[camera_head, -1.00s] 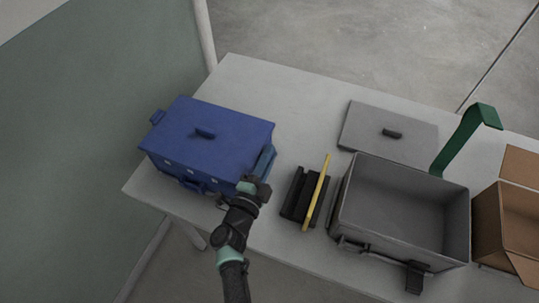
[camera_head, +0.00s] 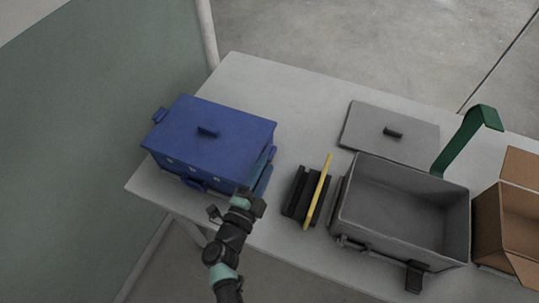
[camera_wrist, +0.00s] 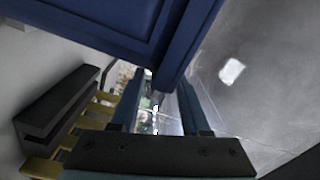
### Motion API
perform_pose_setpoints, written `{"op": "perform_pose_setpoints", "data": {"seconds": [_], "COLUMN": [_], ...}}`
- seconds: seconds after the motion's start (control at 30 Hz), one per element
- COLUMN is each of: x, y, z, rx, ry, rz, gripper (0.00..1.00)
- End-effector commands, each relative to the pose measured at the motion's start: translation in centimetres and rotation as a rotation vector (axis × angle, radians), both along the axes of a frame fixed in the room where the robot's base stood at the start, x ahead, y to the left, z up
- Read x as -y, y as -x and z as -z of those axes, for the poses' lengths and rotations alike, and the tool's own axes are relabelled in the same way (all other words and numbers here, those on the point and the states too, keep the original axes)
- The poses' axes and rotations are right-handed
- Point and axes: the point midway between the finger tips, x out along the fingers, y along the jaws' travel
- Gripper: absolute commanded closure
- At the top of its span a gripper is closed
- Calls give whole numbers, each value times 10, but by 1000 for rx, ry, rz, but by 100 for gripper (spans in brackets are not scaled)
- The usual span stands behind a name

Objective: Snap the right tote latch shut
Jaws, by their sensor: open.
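The blue tote (camera_head: 213,135) stands closed, lid on, at the left end of the table. Its right latch (camera_head: 265,169) is a blue flap on the tote's right side; it leans out from the wall, its lower end partly hidden by my gripper. The left latch (camera_head: 159,115) sticks out at the far left. My gripper (camera_head: 257,201) is open by the tote's front right corner, close to the right latch's lower end. In the wrist view the tote (camera_wrist: 110,30) fills the top, just beyond the open fingers (camera_wrist: 160,95). I cannot tell whether they touch the latch.
A black holder (camera_head: 297,193) with a yellow piece (camera_head: 318,192) stands just right of my gripper. Farther right are an open grey tote (camera_head: 345,210), its grey lid (camera_head: 370,125), a green upright bracket (camera_head: 466,137) and a cardboard box (camera_head: 490,220). The table behind the blue tote is clear.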

Motion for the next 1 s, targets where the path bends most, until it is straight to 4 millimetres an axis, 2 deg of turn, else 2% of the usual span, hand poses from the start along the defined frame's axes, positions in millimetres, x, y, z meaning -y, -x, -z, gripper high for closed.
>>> {"op": "perform_pose_setpoints", "data": {"seconds": [0.03, 0.2, 0.4, 0.57, 0.8, 1.0], "x": [-5, -16, -25, -27, -27, -16], "y": [14, 49, 76, 84, 84, 80], "z": [0, 1, 1, 0, 0, -3], "rx": [-2, -2, -1, 2, 0, 16], "ry": [0, -1, 1, -1, 0, -18], "rz": [-3, -3, -2, 1, 0, -26], "gripper": [54, 54, 54, 54, 54, 90]}}
